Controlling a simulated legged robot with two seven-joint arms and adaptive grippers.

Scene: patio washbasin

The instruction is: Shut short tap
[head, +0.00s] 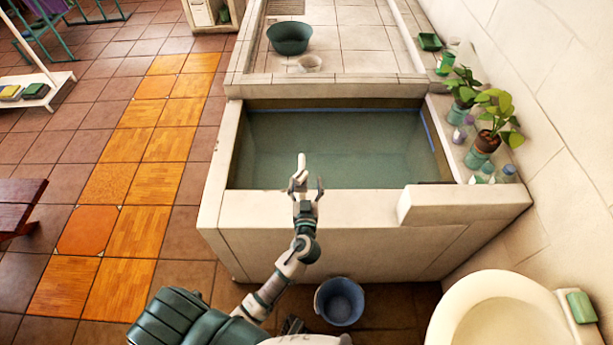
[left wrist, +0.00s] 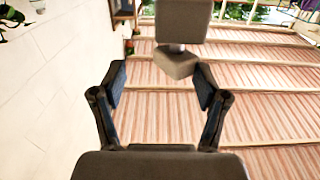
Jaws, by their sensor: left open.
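My left gripper (head: 306,187) is over the front rim of the water-filled basin in the head view. Its fingers are open. A pale, narrow piece (head: 301,163) rises just beyond the fingertips there; it looks like the short tap. In the left wrist view the open fingers of the left gripper (left wrist: 160,82) stand wide apart with nothing between them. A beige blocky piece (left wrist: 183,20) with a thin neck and a lower block (left wrist: 177,63) sits ahead, nearer the right finger. I cannot tell whether a finger touches it. My right gripper is not in view.
The basin (head: 216,185) has a raised block (head: 450,203) on its front right rim. Potted plants (head: 488,140) and bottles line its right ledge by the wall. A blue bucket (head: 339,300) stands on the floor in front. A cream bowl-like fixture (head: 455,310) is at lower right.

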